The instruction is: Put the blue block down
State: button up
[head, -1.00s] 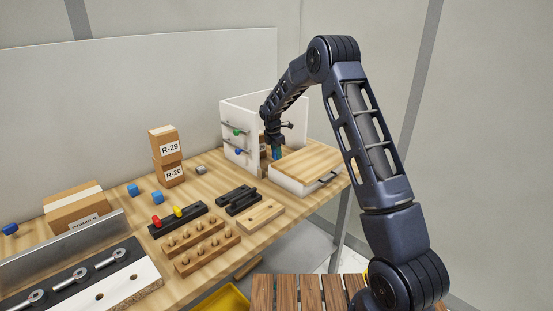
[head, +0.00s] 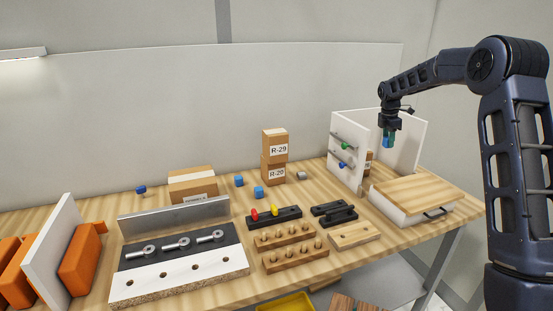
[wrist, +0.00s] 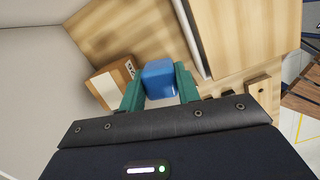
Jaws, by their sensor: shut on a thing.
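The blue block (wrist: 158,80) is held between the green fingers of my gripper (wrist: 160,90) in the wrist view. In the head view my gripper (head: 388,134) is at the right, pointing down, with the blue block (head: 387,142) at its tips. It hangs above the bench, within the white-walled corner (head: 405,140) and behind the low wood-topped white box (head: 412,192). The block appears clear of the surface below it.
A labelled carton (wrist: 112,82) stands close beside the block in the wrist view. The white panel (head: 347,150) with handles and green and blue knobs is left of my gripper. Stacked cartons (head: 274,158), peg racks (head: 290,242) and black holders (head: 334,212) occupy the middle bench.

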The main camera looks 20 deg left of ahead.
jog(key=w+a+r+n, duration=0.1)
jog(key=a+r+n, duration=0.2)
jog(key=a+r, duration=0.45)
jog(key=w+a+r+n, duration=0.2)
jog(key=a+r, duration=0.3)
jog(key=a, duration=0.6)
jog(key=s+a+f+n, duration=0.15)
jog(key=s+a, duration=0.25)
jog(key=a, duration=0.4)
jog(key=s+a+n+y, duration=0.1)
jog(key=s+a+n, duration=0.1)
jog(key=s+a, duration=0.4)
jog(key=s+a+f+n, duration=0.1)
jog(key=s+a+n, duration=0.15)
jog(key=a, duration=0.65)
jog(key=n+y, duration=0.2)
jog(key=n, duration=0.8)
send_over(188, 183)
notch_tip(188, 183, down, 11)
jog(key=shift+s+d+f, duration=0.1)
jog(key=shift+s+f, duration=0.1)
jog(key=shift+f, duration=1.5)
jog(key=shift+s+d+f, duration=0.1)
jog(key=shift+s+f, duration=0.05)
jog(key=shift+f, duration=1.55)
jog(key=shift+f, duration=0.15)
